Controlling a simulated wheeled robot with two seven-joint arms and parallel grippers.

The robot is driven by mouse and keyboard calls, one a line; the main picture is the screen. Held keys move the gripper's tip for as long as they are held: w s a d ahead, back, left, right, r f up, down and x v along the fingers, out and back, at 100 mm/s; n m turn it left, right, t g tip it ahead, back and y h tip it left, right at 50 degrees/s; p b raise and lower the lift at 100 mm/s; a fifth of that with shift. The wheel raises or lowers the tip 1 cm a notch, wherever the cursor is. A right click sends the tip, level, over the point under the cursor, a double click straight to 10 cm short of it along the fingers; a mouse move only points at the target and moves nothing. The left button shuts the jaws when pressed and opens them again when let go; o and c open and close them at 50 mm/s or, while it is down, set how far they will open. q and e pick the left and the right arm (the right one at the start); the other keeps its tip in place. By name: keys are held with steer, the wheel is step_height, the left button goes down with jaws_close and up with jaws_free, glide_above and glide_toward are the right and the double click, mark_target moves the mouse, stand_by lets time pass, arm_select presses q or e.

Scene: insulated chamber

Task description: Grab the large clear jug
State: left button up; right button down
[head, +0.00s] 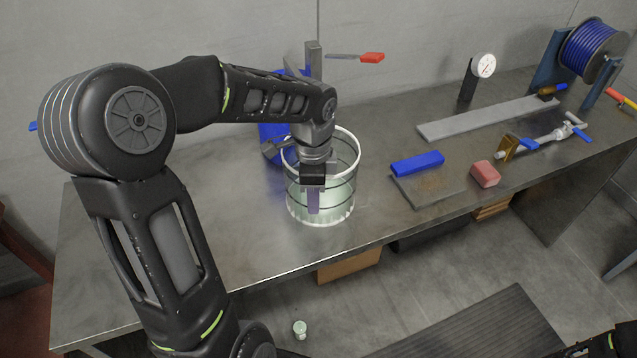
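The large clear jug (345,190) stands upright on the metal workbench, left of its middle. It is a see-through round vessel with dark bands and a pale greenish lower part. My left gripper (313,200) points down at the jug, overlapping its rim and near wall in the head view. I cannot tell whether its fingers are inside the jug, around its wall or in front of it. The finger gap is not clear, and my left wrist hides part of the jug's far rim. My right gripper is not in view; only a bit of my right arm shows at the lower right corner.
A blue container (270,145) stands close behind the jug, partly hidden by my arm. To the right lie a blue block (417,163) on a grey plate (430,192), and a red block (485,174). A dial gauge (484,66) stands farther back. The bench's left part is clear.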

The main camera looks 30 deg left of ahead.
arm_select(q)
steer(key=shift+c, duration=0.3)
jaws_close()
stand_by(1.3)
